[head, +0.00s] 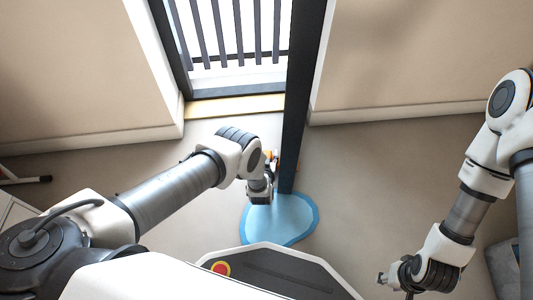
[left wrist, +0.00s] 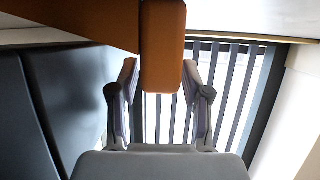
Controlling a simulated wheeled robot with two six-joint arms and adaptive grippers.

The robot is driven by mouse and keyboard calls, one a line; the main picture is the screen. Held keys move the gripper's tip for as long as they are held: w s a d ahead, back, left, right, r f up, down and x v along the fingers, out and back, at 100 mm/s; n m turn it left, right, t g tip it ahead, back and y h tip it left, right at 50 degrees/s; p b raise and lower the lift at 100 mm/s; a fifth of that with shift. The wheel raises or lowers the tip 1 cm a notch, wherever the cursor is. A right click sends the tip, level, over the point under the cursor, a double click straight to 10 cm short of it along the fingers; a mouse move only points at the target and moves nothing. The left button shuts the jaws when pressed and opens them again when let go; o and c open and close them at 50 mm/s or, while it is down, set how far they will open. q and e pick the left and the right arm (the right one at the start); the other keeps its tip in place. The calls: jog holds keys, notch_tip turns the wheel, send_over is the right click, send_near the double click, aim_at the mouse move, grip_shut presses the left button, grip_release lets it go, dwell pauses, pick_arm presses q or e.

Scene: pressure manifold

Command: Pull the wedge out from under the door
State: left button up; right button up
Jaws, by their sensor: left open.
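The orange wedge (left wrist: 162,45) shows large in the left wrist view, with a block-like end pointing toward my left gripper (left wrist: 160,70). The gripper's two fingers are apart, one on each side of that end; I cannot tell whether they touch it. In the head view only small orange bits of the wedge (head: 269,154) show beside the door (head: 296,95), behind my left wrist. The door stands open and is seen nearly edge-on. Its contact with the wedge is hidden. My right gripper (head: 384,279) is at the lower right, away from the door; its finger opening is unclear.
A blue floor patch (head: 290,232) lies below the door's near end. A doorway with a barred grille (head: 232,35) is at the back, with beige walls (head: 75,75) on both sides. Bare floor (head: 365,165) lies to the right of the door.

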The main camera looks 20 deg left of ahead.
pick_arm(q)
jog(key=shift+c, duration=0.4)
grip_shut()
jog(key=shift+s+a+r+p, duration=0.1)
jog(key=shift+s+a+p, duration=0.15)
jog(key=shift+a, duration=0.85)
jog(key=shift+s+a+p, duration=0.25)
jog(key=shift+a, duration=0.85)
jog(key=shift+s+a, duration=0.25)
jog(key=shift+a, duration=0.85)
jog(key=shift+s+a, duration=0.2)
jog(key=shift+a, duration=0.9)
jog(key=shift+r+p, duration=0.1)
jog(key=shift+p, duration=0.25)
notch_tip(320, 180, up, 12)
jog(key=p, duration=1)
